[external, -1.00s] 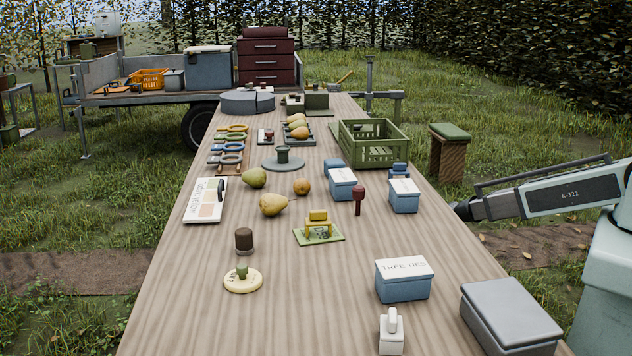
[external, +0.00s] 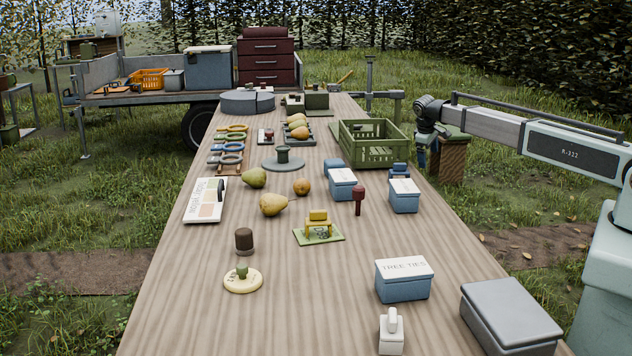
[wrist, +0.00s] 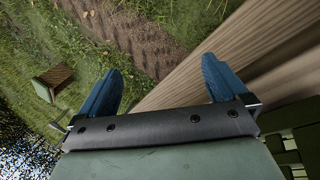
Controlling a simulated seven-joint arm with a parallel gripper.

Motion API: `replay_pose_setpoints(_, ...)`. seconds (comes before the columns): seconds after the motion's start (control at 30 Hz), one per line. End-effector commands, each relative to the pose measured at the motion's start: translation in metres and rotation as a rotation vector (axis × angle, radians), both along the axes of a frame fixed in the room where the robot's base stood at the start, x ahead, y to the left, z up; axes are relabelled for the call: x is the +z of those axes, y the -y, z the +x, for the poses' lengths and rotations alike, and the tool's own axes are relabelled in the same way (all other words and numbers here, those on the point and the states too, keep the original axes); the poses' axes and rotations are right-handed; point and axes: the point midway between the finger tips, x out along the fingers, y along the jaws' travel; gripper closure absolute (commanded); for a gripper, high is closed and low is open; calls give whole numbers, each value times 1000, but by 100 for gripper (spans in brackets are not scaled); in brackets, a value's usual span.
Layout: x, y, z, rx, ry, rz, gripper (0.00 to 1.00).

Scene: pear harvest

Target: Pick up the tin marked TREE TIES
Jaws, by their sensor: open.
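The tin marked TREE TIES (external: 403,287) is a blue box with a white lettered lid. It stands upright on the near right part of the table in the external view. My gripper (wrist: 162,68) is open and empty, with two blue fingers spread apart in the wrist view. In the external view my gripper (external: 421,158) hangs beyond the right table edge beside the green crate, well behind the tin. The tin is not visible in the wrist view.
Two similar blue tins (external: 343,186) (external: 404,199) stand mid-table near a dark red knobbed item (external: 358,198). A grey-lidded box (external: 510,315) and a white handled block (external: 391,338) flank the marked tin. The green crate (external: 373,145) stands farther back.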

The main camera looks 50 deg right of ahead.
Motion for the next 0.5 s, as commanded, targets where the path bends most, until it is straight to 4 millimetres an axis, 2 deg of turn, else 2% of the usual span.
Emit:
replay_pose_setpoints(0.03, 24, -1, 11, 14, 6, -35, 0)
replay_pose_setpoints(0.17, 82, -6, 28, 39, 14, -122, 0)
replay_pose_setpoints(0.27, 123, -18, 39, 58, 22, -180, 0)
replay_pose_setpoints(0.3, 138, -29, 43, 68, 26, -197, 0)
replay_pose_setpoints(0.37, 153, -53, 48, 88, 35, -207, 0)
replay_pose_setpoints(0.5, 158, -114, 51, 133, 46, -181, 0)
